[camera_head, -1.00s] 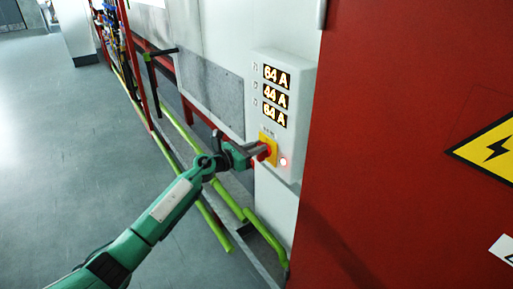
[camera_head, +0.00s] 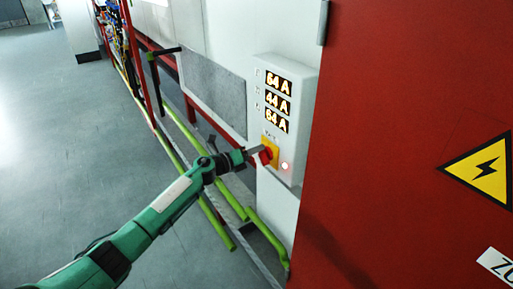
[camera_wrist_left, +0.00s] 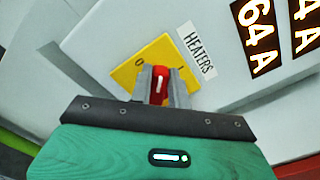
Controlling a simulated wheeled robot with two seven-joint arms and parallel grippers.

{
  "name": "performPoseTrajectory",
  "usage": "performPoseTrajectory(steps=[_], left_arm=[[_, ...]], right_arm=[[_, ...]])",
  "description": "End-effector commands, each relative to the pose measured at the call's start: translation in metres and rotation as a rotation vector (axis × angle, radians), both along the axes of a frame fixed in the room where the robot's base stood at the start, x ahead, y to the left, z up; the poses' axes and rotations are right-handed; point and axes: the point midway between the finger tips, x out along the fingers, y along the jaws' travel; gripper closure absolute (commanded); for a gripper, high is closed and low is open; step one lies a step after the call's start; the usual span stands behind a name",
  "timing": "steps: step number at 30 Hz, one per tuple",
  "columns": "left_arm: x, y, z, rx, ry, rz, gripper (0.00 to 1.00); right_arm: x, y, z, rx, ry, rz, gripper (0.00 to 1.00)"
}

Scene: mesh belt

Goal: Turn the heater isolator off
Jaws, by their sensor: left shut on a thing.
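The heater isolator is a red knob (camera_wrist_left: 160,84) on a yellow plate (camera_wrist_left: 135,70) marked 0 and I, beside a label reading HEATERS (camera_wrist_left: 197,50). In the head view the red knob (camera_head: 266,155) sits low on a pale control box (camera_head: 259,110). My left gripper (camera_head: 258,152) is shut on the knob, with a finger on each side of it in the left wrist view (camera_wrist_left: 162,82). The knob's white line points up in that view, towards the gap between the 0 and I marks. The fingers hide part of the plate. My right gripper is out of view.
The box shows readings of 64 A, 44 A and 64 A (camera_head: 277,102); a small lamp (camera_head: 285,166) glows beside the knob. A red cabinet (camera_head: 400,120) with a warning sign stands right. Green pipes (camera_head: 262,232) run below. Open floor (camera_head: 60,150) lies left.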

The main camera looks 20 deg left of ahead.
Motion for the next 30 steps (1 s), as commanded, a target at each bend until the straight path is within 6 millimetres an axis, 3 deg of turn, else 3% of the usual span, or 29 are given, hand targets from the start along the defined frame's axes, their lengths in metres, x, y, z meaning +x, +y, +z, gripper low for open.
performPoseTrajectory(steps=[6, 18, 30], left_arm=[[0.003, 0.004, -0.003, -0.162, 0.129, 0.003, 1.0], [0.005, 0.007, -0.012, -0.442, 0.346, 0.004, 1.0], [0.005, 0.007, -0.018, -0.605, 0.472, 0.002, 1.0]], right_arm=[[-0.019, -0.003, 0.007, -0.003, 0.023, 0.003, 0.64], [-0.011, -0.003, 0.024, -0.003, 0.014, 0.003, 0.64], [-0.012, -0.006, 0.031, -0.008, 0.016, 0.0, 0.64]])
